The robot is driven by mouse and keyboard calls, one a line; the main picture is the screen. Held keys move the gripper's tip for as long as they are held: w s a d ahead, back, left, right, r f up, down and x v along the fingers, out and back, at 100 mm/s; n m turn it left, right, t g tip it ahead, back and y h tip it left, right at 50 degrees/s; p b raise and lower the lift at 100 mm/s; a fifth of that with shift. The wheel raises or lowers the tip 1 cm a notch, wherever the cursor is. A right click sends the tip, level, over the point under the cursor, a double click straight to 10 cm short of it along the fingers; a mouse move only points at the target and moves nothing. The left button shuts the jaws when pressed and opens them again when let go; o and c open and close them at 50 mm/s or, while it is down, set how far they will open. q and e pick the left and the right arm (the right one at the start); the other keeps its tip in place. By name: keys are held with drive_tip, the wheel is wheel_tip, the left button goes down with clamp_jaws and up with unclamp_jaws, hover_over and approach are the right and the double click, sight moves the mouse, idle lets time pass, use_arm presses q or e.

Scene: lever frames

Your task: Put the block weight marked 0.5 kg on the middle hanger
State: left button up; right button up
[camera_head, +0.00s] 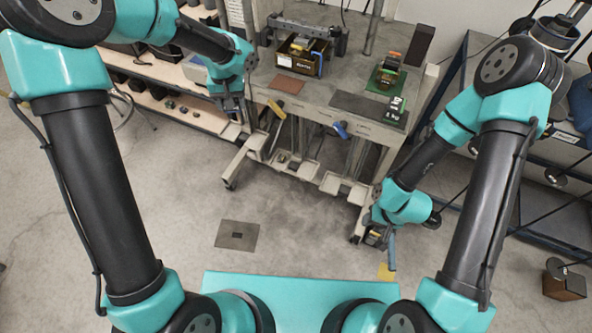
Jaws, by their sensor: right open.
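A dark block (395,110) with a white marking, seemingly 1 kg, is at the bench's right front edge. Another dark block with an orange top (391,62) stands near the green mat (380,84). I cannot make out a 0.5 kg marking on any block. Pale plates under the bench's front edge, the middle one (287,163) among them, may be hangers; I cannot tell. My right gripper (384,246) is open, low at the right, apart from the blocks, with its fingers pointing down. My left gripper (234,108) is by the bench's left front edge; its fingers are unclear.
The grey bench (330,88) carries a dark box (298,58) with a blue handle, a brown mat (287,83) and a dark mat (355,102). A low shelf (170,92) is at left. The floor in front is mostly clear, with a dark plate (237,236) on it.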

use_arm(q)
wheel_tip(320, 180, down, 26)
drive_tip(key=d+r, duration=0.1)
drive_tip(key=d, duration=0.2)
drive_tip(key=s+d+f+m, duration=0.2)
drive_tip(key=d+f+m, duration=0.1)
drive_tip(key=d+f, duration=0.6)
drive_tip(key=s+d+f+m, duration=0.1)
drive_tip(key=d+f+m, duration=0.2)
drive_tip(key=d+f, duration=0.7)
drive_tip(key=shift+s+d+f, duration=0.25)
drive_tip(key=shift+s+d, duration=0.15)
drive_tip(key=shift+d, duration=0.3)
drive_tip(key=shift+w, duration=0.15)
drive_tip(key=shift+w+f, duration=0.25)
drive_tip(key=shift+w, duration=2.3)
drive_tip(key=shift+w+f, duration=0.2)
drive_tip(key=shift+w, duration=2.4)
drive_tip(key=shift+w+f, duration=0.25)
drive_tip(key=shift+w, duration=2.3)
